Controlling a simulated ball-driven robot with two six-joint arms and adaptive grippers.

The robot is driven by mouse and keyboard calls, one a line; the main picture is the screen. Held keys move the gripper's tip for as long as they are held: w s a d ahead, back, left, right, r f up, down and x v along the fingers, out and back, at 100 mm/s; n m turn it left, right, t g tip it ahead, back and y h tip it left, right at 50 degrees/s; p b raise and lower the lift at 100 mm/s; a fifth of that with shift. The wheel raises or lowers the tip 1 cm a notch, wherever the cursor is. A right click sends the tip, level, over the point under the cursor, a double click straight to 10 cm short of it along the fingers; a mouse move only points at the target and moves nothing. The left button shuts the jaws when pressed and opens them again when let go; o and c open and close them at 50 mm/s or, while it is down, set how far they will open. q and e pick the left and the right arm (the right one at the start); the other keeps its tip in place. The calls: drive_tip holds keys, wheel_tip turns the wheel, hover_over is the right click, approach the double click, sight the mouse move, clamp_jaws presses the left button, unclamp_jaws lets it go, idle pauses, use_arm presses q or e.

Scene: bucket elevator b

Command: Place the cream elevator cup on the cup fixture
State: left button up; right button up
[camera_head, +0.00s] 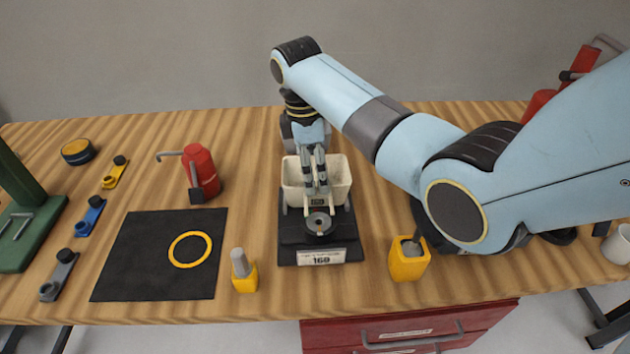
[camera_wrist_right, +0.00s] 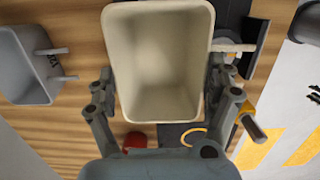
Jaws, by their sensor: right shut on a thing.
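The cream elevator cup (camera_head: 334,176) is an open, rounded bin, upright at the back of the black cup fixture (camera_head: 290,237). My right gripper (camera_head: 317,183) reaches down at the cup from behind, with its fingers shut on it. In the right wrist view the cup's open mouth (camera_wrist_right: 160,60) faces the camera, with a finger of my right gripper (camera_wrist_right: 160,78) on each side. Part of the fixture shows at the right there (camera_wrist_right: 256,40). I cannot tell whether the cup rests on the fixture or hangs just above it. My left gripper is not in view.
A grey cup (camera_wrist_right: 22,75) shows in the wrist view. Yellow holders stand left (camera_head: 245,278) and right (camera_head: 408,266) of the fixture. A black mat (camera_head: 135,260) with a yellow ring and a red pump can (camera_head: 204,170) are at left. A red drawer unit (camera_head: 410,335) is below.

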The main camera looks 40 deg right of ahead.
sight(315, 181)
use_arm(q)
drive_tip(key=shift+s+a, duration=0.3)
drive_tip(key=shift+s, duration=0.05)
use_arm(e)
drive_tip(key=shift+f, duration=1.85)
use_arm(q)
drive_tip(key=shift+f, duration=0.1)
use_arm(e)
drive_tip(key=shift+f, duration=0.1)
drive_tip(key=o, duration=1.5)
drive_tip(key=shift+c, duration=0.2)
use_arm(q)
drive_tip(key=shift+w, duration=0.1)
use_arm(e)
wheel_tip(315, 181, up, 12)
drive_tip(key=a, duration=0.1)
drive_tip(key=shift+w, duration=0.4)
drive_tip(key=shift+a, duration=0.15)
